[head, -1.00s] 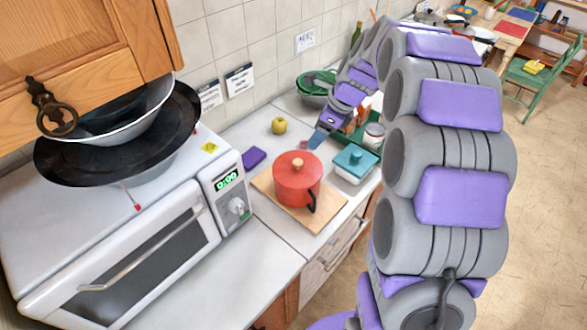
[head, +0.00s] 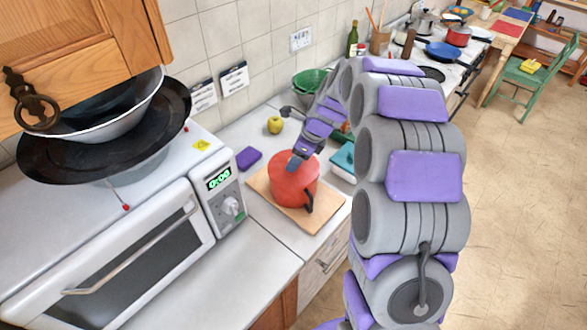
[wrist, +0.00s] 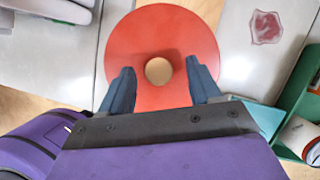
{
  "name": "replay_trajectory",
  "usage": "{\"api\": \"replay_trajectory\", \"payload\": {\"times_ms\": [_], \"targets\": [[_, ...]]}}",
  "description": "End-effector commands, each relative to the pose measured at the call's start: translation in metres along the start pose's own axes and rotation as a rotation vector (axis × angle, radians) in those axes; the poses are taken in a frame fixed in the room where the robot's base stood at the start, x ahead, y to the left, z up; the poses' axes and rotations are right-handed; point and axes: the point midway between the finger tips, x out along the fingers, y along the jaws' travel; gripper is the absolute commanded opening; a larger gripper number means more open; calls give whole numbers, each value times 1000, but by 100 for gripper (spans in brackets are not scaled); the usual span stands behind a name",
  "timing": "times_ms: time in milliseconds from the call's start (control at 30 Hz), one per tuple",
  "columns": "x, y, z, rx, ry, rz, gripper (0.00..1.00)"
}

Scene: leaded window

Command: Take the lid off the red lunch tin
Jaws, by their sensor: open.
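The red lunch tin (head: 292,190) stands upright on a wooden board on the counter, with a dark handle on its right side. Its round red lid (wrist: 160,28) is on top and fills the upper middle of the wrist view. The lid's pale round knob (wrist: 159,71) shows between the fingers. My gripper (head: 294,164) is over the tin; in the wrist view my gripper (wrist: 158,76) is open, one finger on each side of the knob, apart from it. In the head view my gripper hides the knob.
The wooden board (head: 318,222) lies under the tin. A teal-lidded box (head: 343,157) stands close at the right, partly behind my arm. A yellow apple (head: 275,125) and a purple block (head: 248,158) lie behind. The white microwave (head: 130,240) stands at the left.

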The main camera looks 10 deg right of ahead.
Motion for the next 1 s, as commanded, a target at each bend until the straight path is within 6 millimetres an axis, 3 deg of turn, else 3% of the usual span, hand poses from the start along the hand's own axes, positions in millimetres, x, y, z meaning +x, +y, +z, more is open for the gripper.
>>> {"api": "replay_trajectory", "payload": {"times_ms": [267,900,1000], "targets": [[6,1,0,-1,0,0,63],[6,0,0,-1,0,-1,2],[6,0,0,-1,0,-1,2]]}}
